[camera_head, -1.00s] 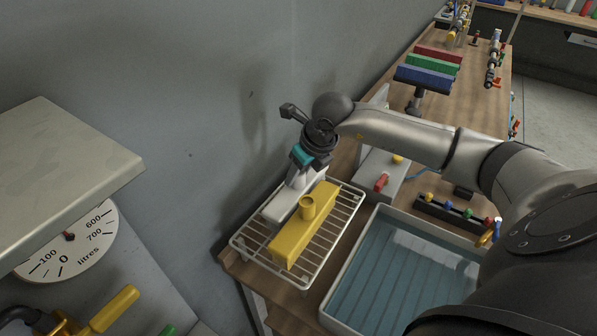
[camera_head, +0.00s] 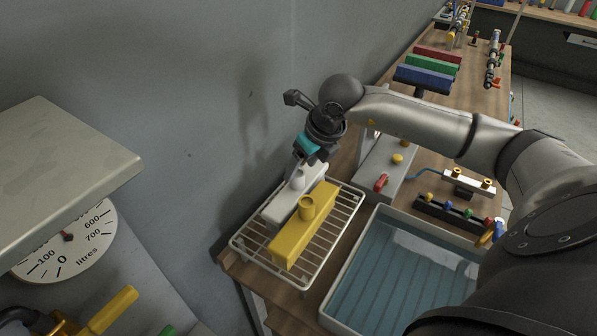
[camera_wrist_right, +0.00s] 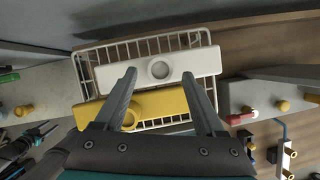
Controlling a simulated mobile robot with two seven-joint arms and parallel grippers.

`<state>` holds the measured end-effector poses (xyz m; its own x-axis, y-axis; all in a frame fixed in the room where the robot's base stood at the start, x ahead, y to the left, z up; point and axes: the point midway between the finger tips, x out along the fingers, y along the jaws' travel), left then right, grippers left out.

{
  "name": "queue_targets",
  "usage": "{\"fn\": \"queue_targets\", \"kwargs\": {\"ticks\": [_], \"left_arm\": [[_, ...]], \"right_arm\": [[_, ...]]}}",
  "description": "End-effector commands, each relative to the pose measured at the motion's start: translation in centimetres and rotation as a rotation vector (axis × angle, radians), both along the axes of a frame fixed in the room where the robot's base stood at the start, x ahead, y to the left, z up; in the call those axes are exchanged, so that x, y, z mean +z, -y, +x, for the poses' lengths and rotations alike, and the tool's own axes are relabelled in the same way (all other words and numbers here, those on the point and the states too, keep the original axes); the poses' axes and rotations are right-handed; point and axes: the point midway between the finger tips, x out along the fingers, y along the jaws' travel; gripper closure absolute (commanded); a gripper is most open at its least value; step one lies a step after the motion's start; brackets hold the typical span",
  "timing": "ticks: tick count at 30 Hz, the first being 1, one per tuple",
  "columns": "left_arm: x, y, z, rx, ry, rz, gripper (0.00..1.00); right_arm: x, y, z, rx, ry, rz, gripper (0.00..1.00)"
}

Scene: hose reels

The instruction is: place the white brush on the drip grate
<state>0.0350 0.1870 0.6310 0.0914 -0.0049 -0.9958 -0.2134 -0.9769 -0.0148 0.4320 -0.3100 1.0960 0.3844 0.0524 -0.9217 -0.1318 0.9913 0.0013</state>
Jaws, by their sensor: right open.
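The white brush (camera_head: 285,203) lies on the wire drip grate (camera_head: 338,222), on its side by the wall. A yellow brush (camera_head: 303,230) lies beside it on the same grate. In the right wrist view the white brush (camera_wrist_right: 158,69) with its round knob lies across the grate (camera_wrist_right: 88,73), and the yellow brush (camera_wrist_right: 160,108) is partly hidden by the fingers. My right gripper (camera_head: 296,172) is just above the white brush. In the wrist view its fingers (camera_wrist_right: 158,77) are spread with nothing between them.
A water tray (camera_head: 400,275) stands to the right of the grate. A grey box with a red knob (camera_head: 385,173) is behind it. The wall (camera_head: 215,120) is close on the left. Red, green and blue blocks (camera_head: 428,67) stand farther back.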

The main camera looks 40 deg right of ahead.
Motion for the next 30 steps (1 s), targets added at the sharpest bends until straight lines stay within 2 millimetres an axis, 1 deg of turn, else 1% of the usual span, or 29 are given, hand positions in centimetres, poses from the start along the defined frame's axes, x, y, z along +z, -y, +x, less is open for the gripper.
{"fn": "queue_targets", "kwargs": {"ticks": [1,6,9,12,17,26,29,30], "left_arm": [[-0.2,0.0,0.0,0.0,-0.001,0.0,0.5],[-0.5,-0.1,0.0,-0.001,-0.001,0.001,0.5],[-0.7,-0.1,-0.1,-0.001,-0.001,0.001,0.5],[-0.8,-0.1,-0.1,-0.001,-0.001,0.001,0.5],[-0.8,-0.1,-0.1,0.0,-0.001,0.001,0.5],[-0.8,-0.1,-0.1,0.0,-0.001,0.002,0.5],[-0.8,-0.1,0.0,0.0,-0.001,0.002,0.5],[-0.8,-0.1,0.0,0.0,0.0,0.002,0.5]], "right_arm": [[1.1,0.2,-0.4,0.002,0.005,-0.006,0.28],[4.5,0.4,-1.8,0.001,0.003,-0.005,0.28],[6.0,0.4,-2.5,0.0,0.003,-0.004,0.28],[7.0,0.4,-2.9,0.0,0.002,-0.002,0.28],[7.7,0.5,-3.2,0.0,-0.001,-0.001,0.28],[7.7,0.3,-3.2,0.003,0.0,0.004,0.28],[7.3,-1.3,-3.2,0.03,0.005,0.058,0.28],[7.0,-2.7,-3.1,0.053,0.013,0.103,0.28]]}}
